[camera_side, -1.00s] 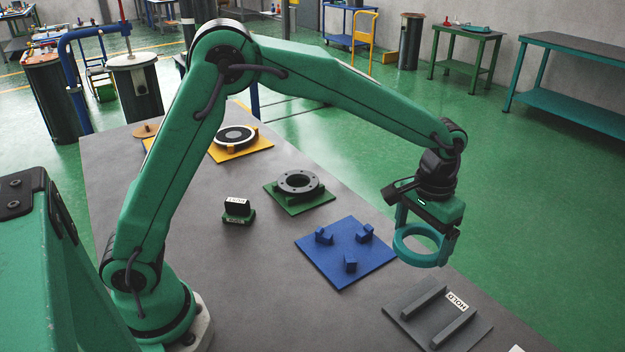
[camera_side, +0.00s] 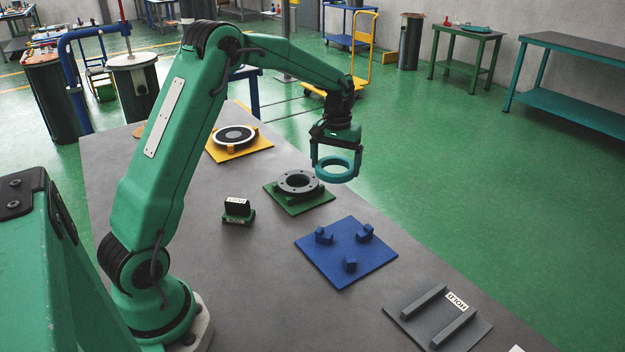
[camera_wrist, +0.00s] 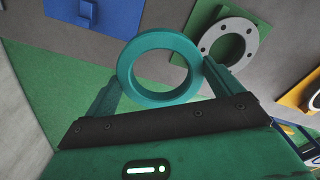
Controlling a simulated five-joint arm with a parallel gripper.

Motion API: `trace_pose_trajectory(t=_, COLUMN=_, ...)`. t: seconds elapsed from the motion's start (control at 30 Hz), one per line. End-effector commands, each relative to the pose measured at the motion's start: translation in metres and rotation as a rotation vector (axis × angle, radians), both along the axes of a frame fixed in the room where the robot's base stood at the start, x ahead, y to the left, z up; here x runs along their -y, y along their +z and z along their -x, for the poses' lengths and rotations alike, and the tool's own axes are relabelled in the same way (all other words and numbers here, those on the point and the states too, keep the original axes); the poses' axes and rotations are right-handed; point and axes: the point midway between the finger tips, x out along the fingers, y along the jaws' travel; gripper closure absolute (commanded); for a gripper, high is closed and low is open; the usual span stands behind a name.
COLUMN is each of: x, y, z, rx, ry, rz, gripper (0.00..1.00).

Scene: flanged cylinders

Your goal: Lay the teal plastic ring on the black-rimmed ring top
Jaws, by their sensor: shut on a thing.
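The teal plastic ring (camera_side: 337,178) is held in my gripper (camera_side: 335,167), raised above the table near its right edge. In the wrist view the ring (camera_wrist: 126,75) sits between the two fingers of my gripper (camera_wrist: 160,72), which are shut on its outer sides. The ring looks roughly level. The black-rimmed ring top (camera_side: 222,140) is a round piece with a white band and dark centre on a yellow plate (camera_side: 262,147), to the left of and beyond my gripper. In the wrist view only a bit of the yellow plate (camera_wrist: 292,98) shows at the right edge.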

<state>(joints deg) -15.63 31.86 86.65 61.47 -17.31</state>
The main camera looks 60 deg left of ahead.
Motion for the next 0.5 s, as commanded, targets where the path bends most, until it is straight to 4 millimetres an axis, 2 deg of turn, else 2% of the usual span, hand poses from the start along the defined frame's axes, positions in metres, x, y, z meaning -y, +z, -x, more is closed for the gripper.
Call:
trace_pose_trajectory(t=0.03, x=-0.019, y=-0.001, z=0.004, rx=0.0, ry=0.036, rz=0.0, gripper=0.34)
trace_pose_trajectory(t=0.2, x=-0.068, y=-0.003, z=0.019, rx=-0.001, ry=0.132, rz=0.001, gripper=0.34)
trace_pose_trajectory(t=0.33, x=-0.096, y=-0.004, z=0.029, rx=0.0, ry=0.187, rz=0.0, gripper=0.34)
trace_pose_trajectory(t=0.5, x=-0.115, y=-0.005, z=0.038, rx=0.0, ry=0.225, rz=0.0, gripper=0.34)
